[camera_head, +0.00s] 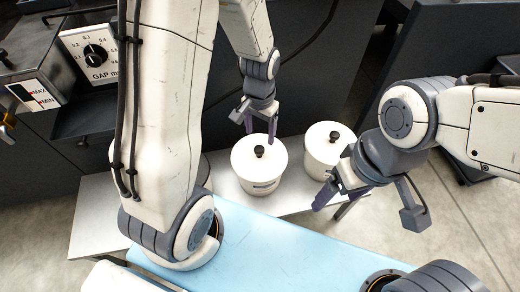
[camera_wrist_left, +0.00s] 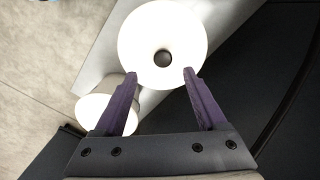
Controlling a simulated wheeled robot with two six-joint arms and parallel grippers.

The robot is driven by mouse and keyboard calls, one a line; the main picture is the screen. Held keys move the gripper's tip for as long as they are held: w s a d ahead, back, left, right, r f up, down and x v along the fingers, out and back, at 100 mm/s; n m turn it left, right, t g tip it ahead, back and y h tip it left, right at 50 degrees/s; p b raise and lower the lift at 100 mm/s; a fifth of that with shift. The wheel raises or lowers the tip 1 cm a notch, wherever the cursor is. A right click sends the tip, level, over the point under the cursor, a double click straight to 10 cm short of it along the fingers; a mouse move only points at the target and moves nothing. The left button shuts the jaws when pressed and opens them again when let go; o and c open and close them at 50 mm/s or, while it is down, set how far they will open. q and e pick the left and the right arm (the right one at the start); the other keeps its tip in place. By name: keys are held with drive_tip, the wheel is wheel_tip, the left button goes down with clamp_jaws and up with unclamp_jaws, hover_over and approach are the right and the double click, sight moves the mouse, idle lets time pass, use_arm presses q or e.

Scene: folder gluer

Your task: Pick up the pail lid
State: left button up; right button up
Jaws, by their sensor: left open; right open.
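A white pail (camera_head: 260,185) stands on a pale bench. Its round white lid (camera_head: 245,160) carries a black knob (camera_head: 260,151). My left gripper (camera_head: 260,142) is open, with its fingers above the lid at either side of the knob in the head view. In the left wrist view the lid (camera_wrist_left: 150,25) fills the top middle, and the knob (camera_wrist_left: 163,57) lies between and beyond the open purple fingertips (camera_wrist_left: 161,75). A second white pail (camera_head: 318,168) with a black-knobbed lid (camera_head: 330,133) stands to the right. My right gripper (camera_head: 335,195) is open and empty beside it.
The pale bench (camera_head: 95,225) runs beneath the pails, with bare room at its left. A gap gauge with a dial (camera_head: 97,54) is on the dark machine at the upper left. Dark panels stand behind the bench.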

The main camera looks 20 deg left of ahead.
sight(259, 149)
use_arm(q)
wheel_tip(259, 149, down, 4)
drive_tip(key=shift+f+b, duration=0.2)
drive_tip(key=shift+b, duration=0.5)
drive_tip(key=f+b, duration=0.1)
drive_tip(key=f, duration=0.1)
drive_tip(key=f+b, duration=0.1)
drive_tip(key=f, duration=0.2)
drive_tip(key=shift+w+a+b, duration=0.2)
drive_tip(key=shift+b, duration=0.15)
drive_tip(key=shift+c, duration=0.3)
clamp_jaws()
drive_tip(key=shift+r, duration=0.1)
